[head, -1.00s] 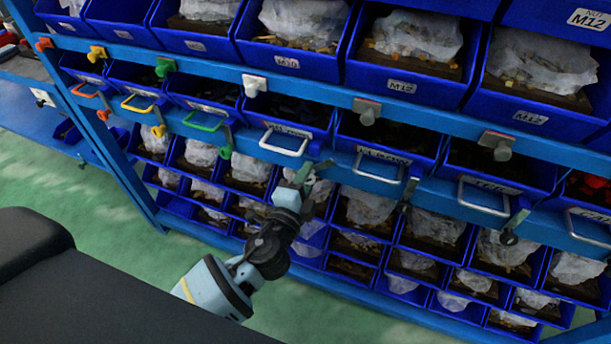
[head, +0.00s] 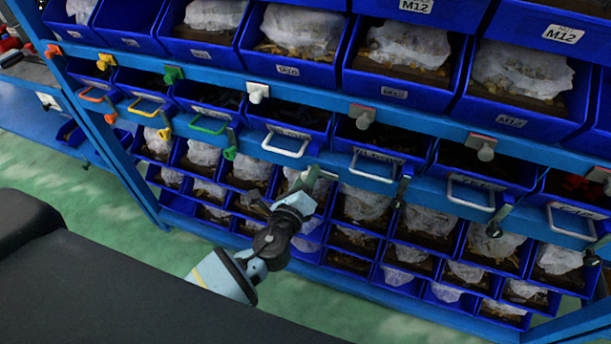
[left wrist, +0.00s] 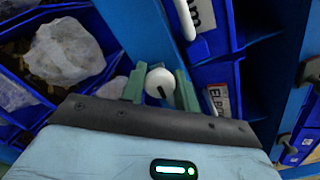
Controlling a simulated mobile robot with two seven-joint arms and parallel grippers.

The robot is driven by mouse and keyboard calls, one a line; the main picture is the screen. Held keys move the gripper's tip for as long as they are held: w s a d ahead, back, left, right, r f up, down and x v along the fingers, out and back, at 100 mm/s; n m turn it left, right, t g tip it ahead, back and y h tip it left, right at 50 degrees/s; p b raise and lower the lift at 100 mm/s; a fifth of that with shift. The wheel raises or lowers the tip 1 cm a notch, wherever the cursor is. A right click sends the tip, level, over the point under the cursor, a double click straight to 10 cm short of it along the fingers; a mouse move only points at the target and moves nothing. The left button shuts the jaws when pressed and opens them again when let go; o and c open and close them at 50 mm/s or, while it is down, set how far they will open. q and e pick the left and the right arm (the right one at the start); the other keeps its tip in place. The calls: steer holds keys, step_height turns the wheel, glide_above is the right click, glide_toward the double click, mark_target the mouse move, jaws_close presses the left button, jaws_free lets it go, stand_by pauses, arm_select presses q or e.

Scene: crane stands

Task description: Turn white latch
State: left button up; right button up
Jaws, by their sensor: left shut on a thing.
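The white latch is a round white knob with a dark slot, seen in the left wrist view (left wrist: 160,82). It sits between the two green fingertips of my left gripper (left wrist: 160,90), which is shut on it. In the head view my left gripper (head: 311,180) is at the lower blue rail, just right of and below the white drawer handle (head: 284,145). The latch is mostly hidden there by the fingers. A separate white knob (head: 258,92) is on the upper rail, clear of the gripper. My right gripper is not in view.
Blue bins with bagged parts (head: 300,30) fill the rack above and below. Orange, yellow and green handles (head: 208,123) lie to the left, with a green latch (head: 230,153) nearby. Grey handles (head: 375,166) are to the right. Green floor (head: 60,180) is open at left.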

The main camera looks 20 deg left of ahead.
arm_select(q)
steer(key=shift+s+d+f+m, duration=0.1)
steer(key=shift+d+f+m, duration=0.05)
steer(key=shift+m, duration=0.45)
steer(key=o, duration=1)
steer(key=shift+c, duration=0.2)
steer(key=s, duration=0.7)
steer(key=shift+s, duration=0.35)
steer(key=shift+a, duration=0.2)
